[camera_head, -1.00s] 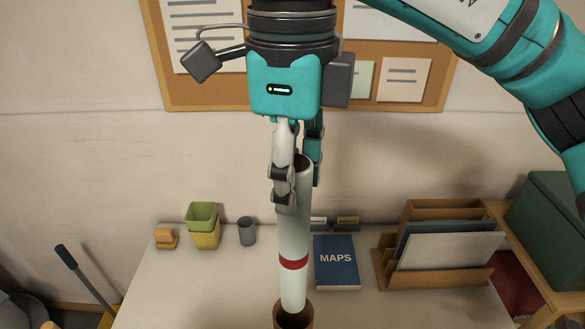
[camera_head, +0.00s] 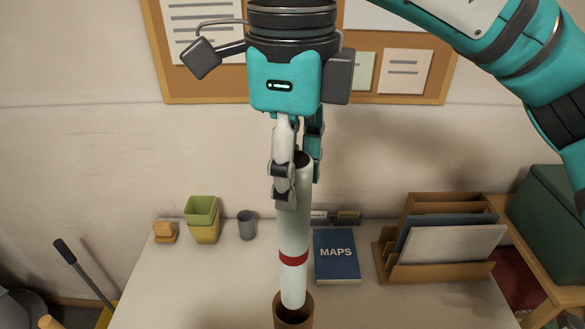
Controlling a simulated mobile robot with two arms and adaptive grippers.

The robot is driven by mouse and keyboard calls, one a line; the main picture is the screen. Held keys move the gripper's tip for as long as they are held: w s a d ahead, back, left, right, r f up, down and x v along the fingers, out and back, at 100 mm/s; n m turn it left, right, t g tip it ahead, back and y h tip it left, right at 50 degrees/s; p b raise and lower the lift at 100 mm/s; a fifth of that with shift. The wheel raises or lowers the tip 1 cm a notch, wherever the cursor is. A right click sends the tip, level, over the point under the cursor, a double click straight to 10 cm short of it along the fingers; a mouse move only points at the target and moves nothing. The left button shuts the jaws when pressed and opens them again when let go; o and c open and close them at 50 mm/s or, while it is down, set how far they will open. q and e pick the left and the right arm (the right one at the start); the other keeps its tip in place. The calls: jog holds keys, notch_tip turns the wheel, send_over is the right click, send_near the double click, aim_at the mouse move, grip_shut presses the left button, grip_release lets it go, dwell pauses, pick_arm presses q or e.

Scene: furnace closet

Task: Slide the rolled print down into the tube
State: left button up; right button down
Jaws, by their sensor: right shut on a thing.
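The rolled print (camera_head: 294,228) is a white roll with a red band near its lower end, standing upright. My right gripper (camera_head: 298,178) is shut on it near its top, with a finger on either side. The brown tube (camera_head: 283,322) stands below, at the bottom edge of the picture, and its lower part is out of frame. The print's lower end lies over the tube's dark mouth in this view. I cannot tell whether it is just above the rim or slightly inside. My left gripper is not in view.
On the desk (camera_head: 190,285) are a blue MAPS book (camera_head: 336,266) right of the print, a wooden file holder (camera_head: 437,272) with folders, green and yellow cups (camera_head: 203,220) and a grey cup (camera_head: 246,226). A corkboard (camera_head: 290,98) hangs behind. The desk left of the tube is clear.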

jog(key=shift+f, duration=0.1)
dwell(0.5)
jog(key=shift+f+b, duration=4.95)
jog(key=shift+f, duration=0.9)
jog(key=shift+f+b, duration=5.3)
jog(key=shift+f, duration=1)
jog(key=c, duration=0.8)
grip_release()
notch_tip(320, 180, up, 31)
jog(key=p, duration=2.6)
send_over(293, 247)
jog(key=w, duration=0.2)
jog(key=shift+f, duration=0.2)
